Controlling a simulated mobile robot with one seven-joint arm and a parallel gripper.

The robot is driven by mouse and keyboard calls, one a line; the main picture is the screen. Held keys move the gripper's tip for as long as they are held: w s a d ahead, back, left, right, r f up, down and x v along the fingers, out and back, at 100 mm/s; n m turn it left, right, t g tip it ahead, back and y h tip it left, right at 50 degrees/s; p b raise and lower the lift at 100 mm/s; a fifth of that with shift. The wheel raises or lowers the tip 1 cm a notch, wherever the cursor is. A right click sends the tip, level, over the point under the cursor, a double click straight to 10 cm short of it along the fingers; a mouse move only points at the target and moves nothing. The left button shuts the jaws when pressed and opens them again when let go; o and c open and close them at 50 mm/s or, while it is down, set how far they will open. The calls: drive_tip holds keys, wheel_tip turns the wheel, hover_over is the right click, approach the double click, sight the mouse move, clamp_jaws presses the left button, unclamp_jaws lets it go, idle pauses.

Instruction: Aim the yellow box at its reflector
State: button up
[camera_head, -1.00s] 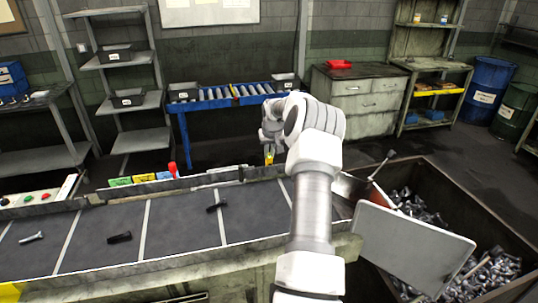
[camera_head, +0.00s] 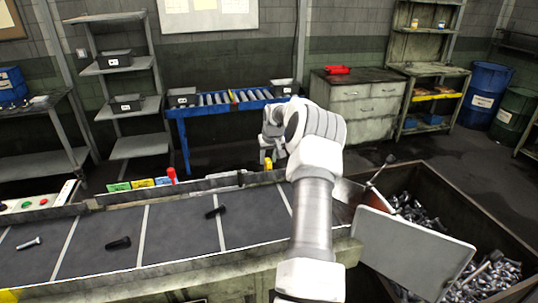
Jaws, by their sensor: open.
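The yellow box (camera_head: 268,164) is a small yellow shape at the far edge of the conveyor, left of my forearm. My gripper (camera_head: 269,158) is open, just above or around the box. The view is too small to tell whether the fingers touch it or which way it faces. My arm covers part of the belt to the right. I cannot make out a reflector for the box.
Dark and silver bolts lie on the conveyor belt (camera_head: 180,228). A red beacon (camera_head: 171,175) and coloured cards (camera_head: 142,184) stand along its far edge. A bin of bolts (camera_head: 500,228) and a tilted grey panel (camera_head: 412,252) are at right.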

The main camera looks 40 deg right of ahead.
drive_tip(key=b+v, duration=0.2)
drive_tip(key=v, duration=1.5)
drive_tip(key=shift+r+b, duration=0.15)
drive_tip(key=shift+b, duration=0.25)
drive_tip(key=shift+s, duration=0.15)
